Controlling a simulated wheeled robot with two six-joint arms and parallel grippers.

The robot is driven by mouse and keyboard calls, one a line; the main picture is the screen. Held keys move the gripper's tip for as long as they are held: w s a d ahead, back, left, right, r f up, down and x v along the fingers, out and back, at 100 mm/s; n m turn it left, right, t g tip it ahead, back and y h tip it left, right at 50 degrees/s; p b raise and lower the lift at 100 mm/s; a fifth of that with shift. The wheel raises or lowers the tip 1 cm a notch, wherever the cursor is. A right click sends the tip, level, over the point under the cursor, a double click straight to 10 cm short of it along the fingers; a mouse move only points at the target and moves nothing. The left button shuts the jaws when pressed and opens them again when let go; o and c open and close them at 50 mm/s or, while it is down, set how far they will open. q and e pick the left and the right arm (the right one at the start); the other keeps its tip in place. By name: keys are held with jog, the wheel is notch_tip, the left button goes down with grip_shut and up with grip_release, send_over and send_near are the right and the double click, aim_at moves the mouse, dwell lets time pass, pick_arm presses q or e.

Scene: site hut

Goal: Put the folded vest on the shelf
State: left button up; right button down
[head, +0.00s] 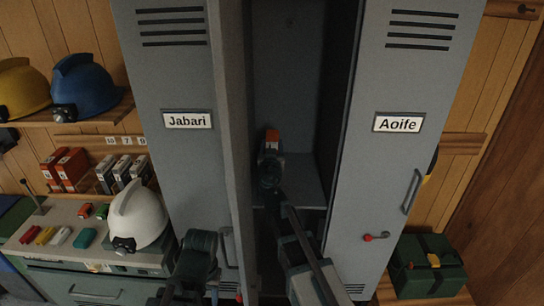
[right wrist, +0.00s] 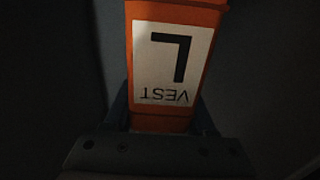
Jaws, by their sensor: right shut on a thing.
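The folded vest is an orange packet (head: 272,136) inside the open locker bay, in the head view. In the right wrist view its white label (right wrist: 170,65) reads "VEST" and "L", upside down. My right gripper (head: 270,157) is shut on its near end and holds it above the grey shelf (head: 305,182). I cannot tell from these views how far above the shelf the vest is. A dark part of my left arm shows low at the left; its gripper fingers are not visible.
Grey locker fronts marked "Jabari" (head: 187,120) and "Aoife" (head: 397,123) flank the open bay. A white helmet (head: 138,218) sits on a cabinet at left; blue (head: 88,84) and yellow helmets are above. A green box (head: 427,266) stands at lower right. The shelf's visible surface is bare.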

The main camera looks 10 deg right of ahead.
jog(key=shift+f+b, duration=0.85)
jog(key=shift+f, duration=0.4)
jog(key=shift+f, duration=0.2)
jog(key=shift+c, duration=1.1)
grip_release()
jog(key=shift+r, duration=0.15)
jog(key=v, duration=1.2)
